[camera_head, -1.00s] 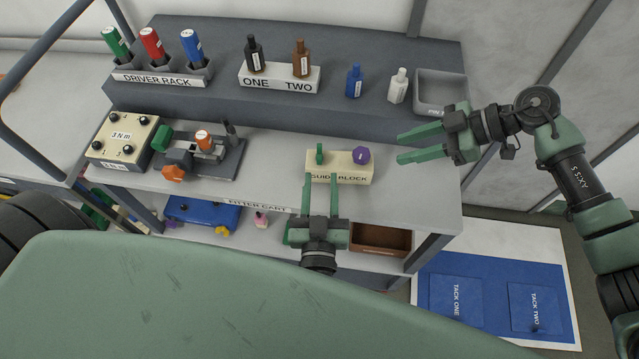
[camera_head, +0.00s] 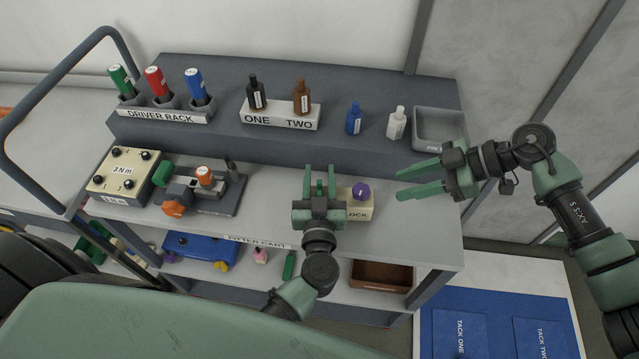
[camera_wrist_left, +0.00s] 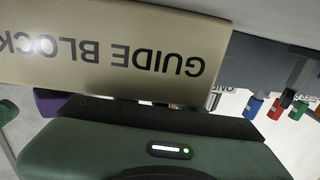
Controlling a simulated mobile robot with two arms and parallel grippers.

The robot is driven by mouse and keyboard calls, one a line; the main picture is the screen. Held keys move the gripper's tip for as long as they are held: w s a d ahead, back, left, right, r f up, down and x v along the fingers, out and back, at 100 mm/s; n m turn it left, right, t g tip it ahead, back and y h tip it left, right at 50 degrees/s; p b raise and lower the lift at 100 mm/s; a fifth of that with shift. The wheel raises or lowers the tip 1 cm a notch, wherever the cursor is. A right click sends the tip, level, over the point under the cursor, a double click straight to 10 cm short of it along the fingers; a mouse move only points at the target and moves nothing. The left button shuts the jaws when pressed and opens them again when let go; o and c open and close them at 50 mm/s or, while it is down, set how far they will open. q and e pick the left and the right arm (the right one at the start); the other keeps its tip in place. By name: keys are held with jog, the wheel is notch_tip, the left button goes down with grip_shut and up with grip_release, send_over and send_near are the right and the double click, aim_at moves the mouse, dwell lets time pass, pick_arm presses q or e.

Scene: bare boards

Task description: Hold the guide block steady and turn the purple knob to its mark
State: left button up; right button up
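The cream guide block (camera_head: 360,209) stands on the cart's worktop, its left part hidden by my left gripper. The purple knob (camera_head: 361,191) sits on its right end. In the left wrist view the guide block (camera_wrist_left: 110,72) fills the upper left, its lettering upside down, and a purple bit of the knob (camera_wrist_left: 55,100) shows below it. My left gripper (camera_head: 320,169) is over the block's left part, fingers apart; whether they touch it is hidden. My right gripper (camera_head: 400,183) is open and empty, right of the knob and apart from it. No mark on the knob is readable.
A clamp fixture (camera_head: 205,188) and a 3 N m box (camera_head: 125,172) stand at the left of the worktop. Behind are the driver rack (camera_head: 160,115), several bottles and a grey bin (camera_head: 440,128). The worktop right of the block is clear.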

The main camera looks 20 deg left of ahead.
pick_arm(q)
grip_shut()
dwell(1.7)
jog(key=shift+c, duration=0.5)
grip_release()
grip_shut()
